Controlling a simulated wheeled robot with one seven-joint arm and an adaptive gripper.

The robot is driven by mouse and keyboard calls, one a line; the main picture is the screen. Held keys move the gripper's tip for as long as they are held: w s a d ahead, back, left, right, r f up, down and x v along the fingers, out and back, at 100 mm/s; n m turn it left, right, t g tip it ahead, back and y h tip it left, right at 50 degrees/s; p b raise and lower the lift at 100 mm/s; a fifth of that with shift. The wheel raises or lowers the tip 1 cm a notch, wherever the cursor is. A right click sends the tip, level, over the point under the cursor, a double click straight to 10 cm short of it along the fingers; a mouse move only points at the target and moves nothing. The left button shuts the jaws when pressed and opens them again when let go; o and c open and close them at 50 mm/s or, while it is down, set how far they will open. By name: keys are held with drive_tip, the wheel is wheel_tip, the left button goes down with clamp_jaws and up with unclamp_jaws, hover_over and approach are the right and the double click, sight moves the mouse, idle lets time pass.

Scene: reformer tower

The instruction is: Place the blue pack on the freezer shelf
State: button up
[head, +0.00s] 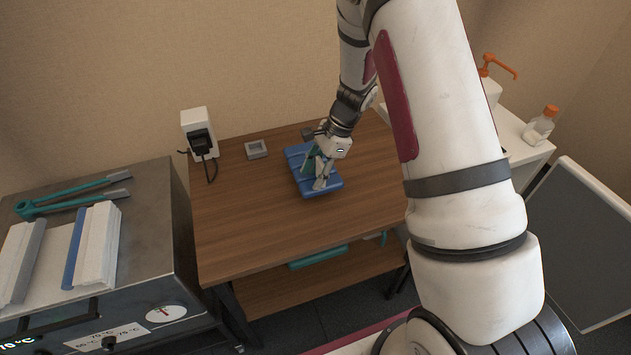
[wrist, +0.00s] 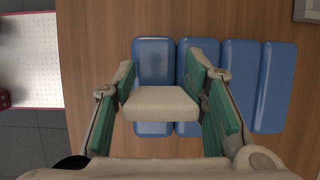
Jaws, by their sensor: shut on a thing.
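The blue pack (head: 328,182) is a flat, ribbed slab on the wooden table, under my gripper (head: 318,168). In the wrist view the blue pack (wrist: 153,62) shows several parallel padded sections. My gripper (wrist: 162,100) has its green-padded fingers on either side of a pale textured block (wrist: 160,104) above the pack. The block looks like a grip on the pack, but how it joins is hidden. I cannot tell whether the pack touches the table. I cannot make out a freezer shelf in view.
A metal cabinet (head: 187,290) with a temperature display stands left; teal tongs (head: 70,197) and white-and-blue slabs lie on top. A small grey block (head: 256,149) and a wall plug (head: 201,140) are behind. The table's (head: 235,225) front left is clear.

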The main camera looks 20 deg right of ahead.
drive_tip(key=shift+f, duration=1.7)
drive_tip(key=shift+f, duration=0.15)
drive_tip(key=o, duration=1.4)
